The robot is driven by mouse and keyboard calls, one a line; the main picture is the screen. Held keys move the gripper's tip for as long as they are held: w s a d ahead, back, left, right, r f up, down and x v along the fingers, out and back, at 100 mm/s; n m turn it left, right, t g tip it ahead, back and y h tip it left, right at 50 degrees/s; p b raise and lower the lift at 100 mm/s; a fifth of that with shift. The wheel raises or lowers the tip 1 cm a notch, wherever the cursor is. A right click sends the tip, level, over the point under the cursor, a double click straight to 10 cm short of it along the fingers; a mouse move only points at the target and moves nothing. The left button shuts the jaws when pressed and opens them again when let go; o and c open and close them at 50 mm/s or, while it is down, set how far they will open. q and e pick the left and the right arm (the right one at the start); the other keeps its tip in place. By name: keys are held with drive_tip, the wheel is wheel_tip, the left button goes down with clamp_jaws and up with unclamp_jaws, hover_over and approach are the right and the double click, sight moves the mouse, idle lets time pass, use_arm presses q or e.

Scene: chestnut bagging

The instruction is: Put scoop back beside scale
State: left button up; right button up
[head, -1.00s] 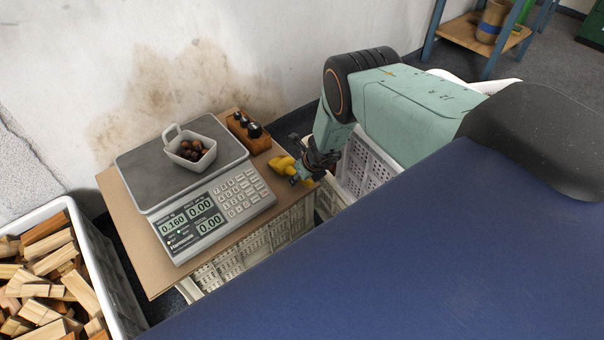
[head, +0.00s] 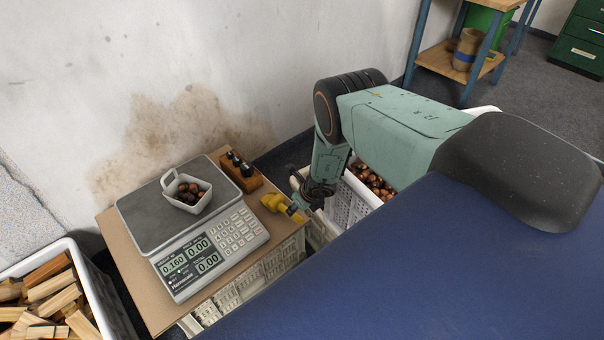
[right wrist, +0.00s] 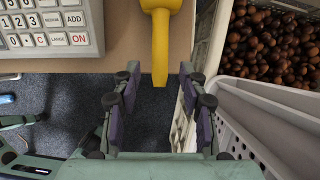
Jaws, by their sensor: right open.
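The yellow scoop (head: 281,205) lies on the wooden board at the right side of the scale (head: 180,224). In the right wrist view the scoop's handle (right wrist: 160,46) sticks out past the board's edge. My right gripper (head: 314,199) is just right of the scoop. In the right wrist view its fingers (right wrist: 158,93) stand apart, with floor between them and the handle tip just ahead; nothing is held. A white pan of chestnuts (head: 187,190) sits on the scale platform. My left gripper is not in view.
A wooden weight block (head: 241,172) stands behind the scoop. A crate of chestnuts (right wrist: 275,40) is right of the board (head: 120,250), and a crate of firewood (head: 85,275) is at the left. A wall is behind the scale.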

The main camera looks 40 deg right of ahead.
drive_tip(key=shift+p+v, duration=1.6)
drive_tip(key=shift+v, duration=0.5)
drive_tip(key=s+a+r+n+g+h, duration=0.1)
drive_tip(key=s+a+n+g, duration=0.2)
drive_tip(key=s+n, duration=0.7)
drive_tip(key=s+a+r+n+g+h, duration=0.1)
drive_tip(key=s+a+n+g, duration=0.4)
drive_tip(key=s, duration=0.8)
drive_tip(key=s+a+r+n+t+y, duration=0.1)
drive_tip(key=s+a+r+n, duration=0.2)
drive_tip(key=n, duration=0.7)
drive_tip(key=s+a+r+n+t, duration=0.2)
drive_tip(key=s+a+r+n, duration=0.2)
drive_tip(key=s+r+n, duration=0.3)
drive_tip(key=r+n, duration=0.1)
drive_tip(key=n, duration=0.1)
drive_tip(key=shift+s+n+y, duration=0.15)
drive_tip(key=shift+n+y, duration=0.25)
drive_tip(key=shift+c, duration=0.5)
